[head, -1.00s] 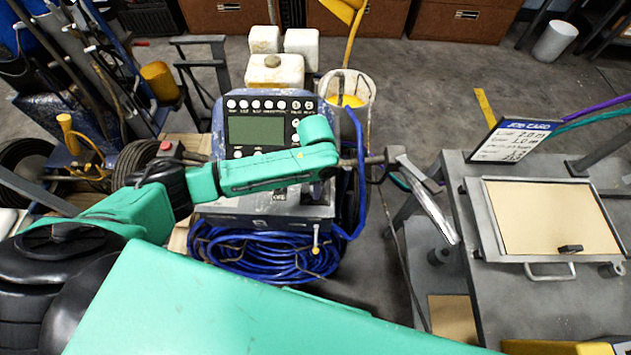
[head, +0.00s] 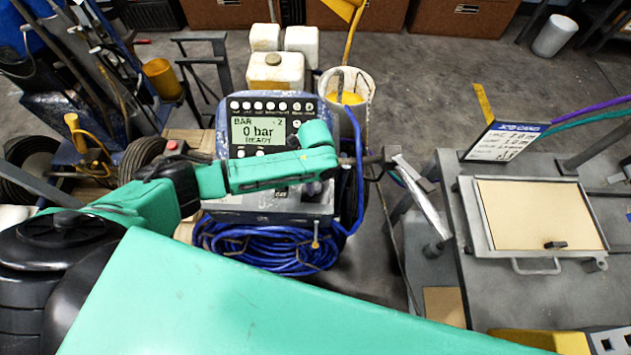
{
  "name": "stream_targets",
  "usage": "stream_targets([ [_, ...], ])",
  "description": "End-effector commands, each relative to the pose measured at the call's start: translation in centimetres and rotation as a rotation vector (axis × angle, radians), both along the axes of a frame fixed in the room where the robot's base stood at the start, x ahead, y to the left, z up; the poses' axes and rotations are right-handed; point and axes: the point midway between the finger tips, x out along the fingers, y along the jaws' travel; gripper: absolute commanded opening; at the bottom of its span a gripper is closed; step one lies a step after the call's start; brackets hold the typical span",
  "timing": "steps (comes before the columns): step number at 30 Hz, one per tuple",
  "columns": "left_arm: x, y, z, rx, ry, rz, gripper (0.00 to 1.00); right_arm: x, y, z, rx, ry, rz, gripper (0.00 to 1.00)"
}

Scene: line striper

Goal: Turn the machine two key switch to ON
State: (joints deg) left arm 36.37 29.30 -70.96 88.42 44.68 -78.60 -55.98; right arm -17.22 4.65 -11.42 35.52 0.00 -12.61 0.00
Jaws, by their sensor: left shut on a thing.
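The striper machine (head: 222,130) stands at the centre. Its control panel screen (head: 258,130) is lit and reads "BAR 2", "0 bar", "READY". My right gripper is not in view.
A coiled blue hose (head: 265,248) lies below the panel. A white bucket (head: 357,92) stands behind the machine at the right. A grey bench (head: 450,200) with a job card (head: 505,141) and a framed tan board (head: 540,215) is at the right.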

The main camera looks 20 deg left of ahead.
Motion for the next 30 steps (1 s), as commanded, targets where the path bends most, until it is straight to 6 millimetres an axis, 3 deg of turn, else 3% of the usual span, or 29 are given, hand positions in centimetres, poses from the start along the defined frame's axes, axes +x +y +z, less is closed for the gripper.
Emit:
stream_targets([
  [17, 0.14, -0.11, 0.14, -0.003, -0.004, -0.042, 0.0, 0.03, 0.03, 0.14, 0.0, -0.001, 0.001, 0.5],
  [18, 0.14, -0.11, 0.14, -0.003, -0.004, -0.042, 0.49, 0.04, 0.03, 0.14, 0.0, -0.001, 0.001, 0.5],
  [20, 0.12, -0.1, 0.13, -0.002, -0.003, -0.041, 0.72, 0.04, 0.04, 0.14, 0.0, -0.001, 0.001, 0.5],
  [30, 0.06, -0.04, 0.19, -0.001, -0.002, -0.04, 0.72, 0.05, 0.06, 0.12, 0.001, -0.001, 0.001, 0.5],
])
